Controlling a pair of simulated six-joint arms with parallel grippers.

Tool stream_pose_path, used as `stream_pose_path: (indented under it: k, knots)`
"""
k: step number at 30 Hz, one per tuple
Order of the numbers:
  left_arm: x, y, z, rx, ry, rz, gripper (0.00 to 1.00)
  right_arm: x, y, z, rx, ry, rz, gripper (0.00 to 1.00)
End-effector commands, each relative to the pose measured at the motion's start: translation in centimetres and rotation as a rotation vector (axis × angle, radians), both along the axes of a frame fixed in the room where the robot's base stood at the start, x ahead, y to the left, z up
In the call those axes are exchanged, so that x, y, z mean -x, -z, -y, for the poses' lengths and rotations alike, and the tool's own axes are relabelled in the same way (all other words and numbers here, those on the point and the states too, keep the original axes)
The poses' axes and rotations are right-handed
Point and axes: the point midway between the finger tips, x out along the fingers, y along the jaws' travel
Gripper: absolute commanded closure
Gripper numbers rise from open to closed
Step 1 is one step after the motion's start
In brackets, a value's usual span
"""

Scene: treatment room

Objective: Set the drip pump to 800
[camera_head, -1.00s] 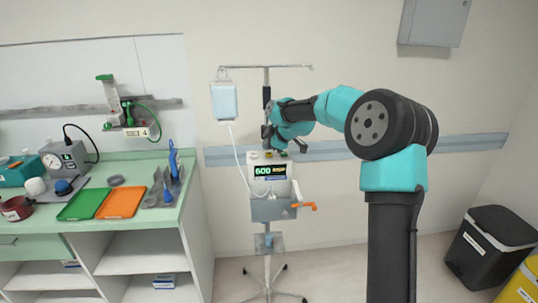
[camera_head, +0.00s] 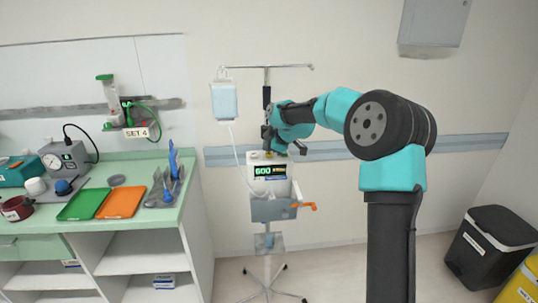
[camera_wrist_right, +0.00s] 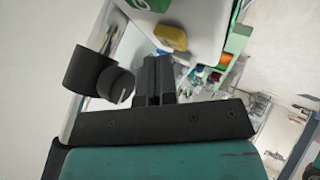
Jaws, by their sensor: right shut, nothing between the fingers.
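The drip pump (camera_head: 257,185) is a white box on a pole stand, and its green display (camera_head: 263,170) reads 600. My right gripper (camera_head: 268,147) is just above the pump's top. In the right wrist view my right gripper's fingers (camera_wrist_right: 155,70) are shut and empty. Their tips point toward a yellow button (camera_wrist_right: 171,37) on the pump's white top. A green button (camera_wrist_right: 148,3) with a white mark is cut by the upper edge there. Whether the fingertips touch the yellow button I cannot tell. My left gripper is not in view.
A drip bag (camera_head: 225,101) hangs left of the pump, its tube running down to it. An orange lever (camera_head: 302,206) sticks out at the pump's right. Black cylinders (camera_wrist_right: 90,70) stand beside the fingers. A counter (camera_head: 105,222) with trays is at the left.

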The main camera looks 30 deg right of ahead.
Motion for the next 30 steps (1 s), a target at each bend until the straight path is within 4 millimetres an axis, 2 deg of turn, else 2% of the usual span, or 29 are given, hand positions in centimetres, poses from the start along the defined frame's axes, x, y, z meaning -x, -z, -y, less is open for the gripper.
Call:
stream_pose_path:
  k: [30]
  knots:
    - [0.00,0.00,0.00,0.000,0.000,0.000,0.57,0.01,0.87,0.00,0.000,-0.001,-0.001,1.00]
